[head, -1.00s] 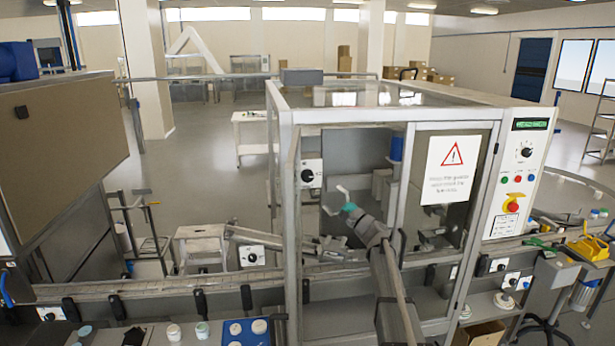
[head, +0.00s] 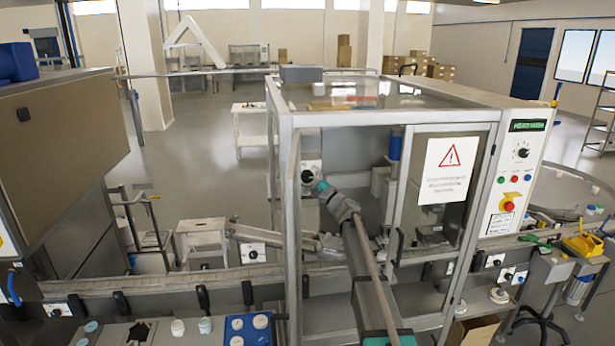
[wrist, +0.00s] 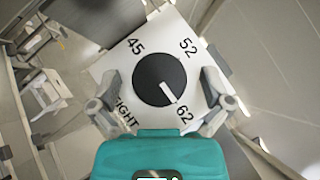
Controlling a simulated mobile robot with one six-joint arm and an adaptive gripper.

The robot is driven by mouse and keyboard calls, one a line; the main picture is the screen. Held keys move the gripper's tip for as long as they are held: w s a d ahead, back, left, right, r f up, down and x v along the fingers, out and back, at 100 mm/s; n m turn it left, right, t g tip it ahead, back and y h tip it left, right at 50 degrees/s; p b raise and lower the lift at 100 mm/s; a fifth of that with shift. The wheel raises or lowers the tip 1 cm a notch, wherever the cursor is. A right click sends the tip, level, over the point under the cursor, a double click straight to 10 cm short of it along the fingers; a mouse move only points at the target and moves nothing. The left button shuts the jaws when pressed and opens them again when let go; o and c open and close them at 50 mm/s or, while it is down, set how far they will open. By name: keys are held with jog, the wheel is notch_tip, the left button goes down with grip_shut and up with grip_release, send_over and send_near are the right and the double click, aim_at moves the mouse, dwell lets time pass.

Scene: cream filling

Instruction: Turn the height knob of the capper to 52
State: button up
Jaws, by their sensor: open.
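The height knob (wrist: 155,72) is a round black dial on a white plate (wrist: 112,70) marked 45, 52, 62 and HEIGHT. Its white pointer points close to the 62. In the head view the knob (head: 308,176) is on the capper's back left, behind the front frame. My gripper (wrist: 160,84) is open, with one finger on each side of the knob; I cannot tell whether they touch it. My gripper also shows in the head view (head: 318,183), inside the capper (head: 400,120), partly hiding the knob plate.
The capper's frame post (head: 292,230) stands just left of my arm. A door with a warning sign (head: 447,171) is to the right, beside a control panel (head: 515,170) with a lit display. A conveyor (head: 150,281) runs along the front. Bottom left holds a blue tray (head: 236,323).

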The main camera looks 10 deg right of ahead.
jog(key=shift+a, duration=0.1)
jog(key=c, duration=1.2)
jog(key=shift+o, duration=0.2)
jog(key=shift+r+n+g+p, duration=0.2)
jog(key=shift+n+g+p, duration=0.3)
jog(key=shift+n+p, duration=0.4)
jog(key=shift+r+n+g+p, duration=0.1)
jog(key=shift+n+g+p, duration=0.8)
jog(key=shift+p, duration=0.2)
jog(key=shift+n+g+h+p, duration=0.6)
jog(key=shift+n+p, duration=0.2)
jog(key=shift+p, duration=0.2)
jog(key=shift+f+n+p, duration=0.2)
jog(key=shift+n+p, duration=0.1)
jog(key=shift+p, duration=0.1)
jog(key=shift+f+g+h, duration=0.1)
jog(key=shift+g+h, duration=0.2)
